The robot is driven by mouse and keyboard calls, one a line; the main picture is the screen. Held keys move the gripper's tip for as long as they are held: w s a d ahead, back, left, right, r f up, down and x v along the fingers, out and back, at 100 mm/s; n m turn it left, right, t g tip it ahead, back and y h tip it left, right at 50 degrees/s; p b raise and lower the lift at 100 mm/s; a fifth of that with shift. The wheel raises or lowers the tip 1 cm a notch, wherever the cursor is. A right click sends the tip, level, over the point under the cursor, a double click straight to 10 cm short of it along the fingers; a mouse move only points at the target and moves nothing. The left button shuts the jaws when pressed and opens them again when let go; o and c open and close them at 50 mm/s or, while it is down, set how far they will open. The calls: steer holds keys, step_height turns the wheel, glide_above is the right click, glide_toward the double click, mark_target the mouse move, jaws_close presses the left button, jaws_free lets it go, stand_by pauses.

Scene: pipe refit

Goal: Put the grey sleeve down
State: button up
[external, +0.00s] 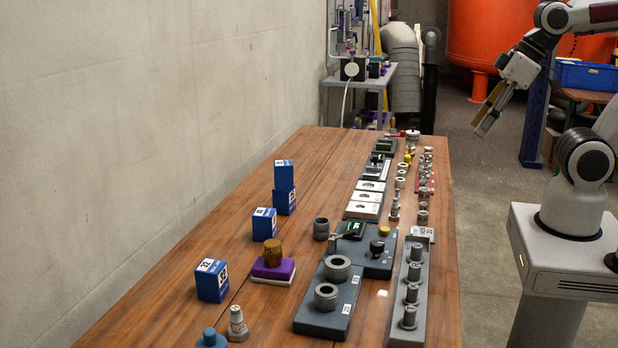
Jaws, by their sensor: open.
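A short grey sleeve (321,229) with a dark bore stands upright on the wooden table, just left of the blue-grey gauge plate. Two wider grey rings, one at the back (337,267) and one in front (326,296), sit on a dark plate (341,317) nearer the camera. I cannot tell for certain which of these is the task's sleeve. My gripper (484,124) is open, raised beyond the table's right edge, well apart from all of them. I see nothing between its fingers.
Blue boxes (212,280) stand along the table's left side, near a brown cylinder (273,253) on a purple block. A grey rail with several upright pegs (415,270) runs along the right edge. Small fittings crowd the far right. The table's left-middle (230,205) has bare wood.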

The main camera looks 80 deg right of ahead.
steer(key=shift+s+f, duration=0.2)
steer(key=shift+s, duration=0.9)
steer(key=shift+c, duration=0.7)
steer(key=shift+w, duration=0.1)
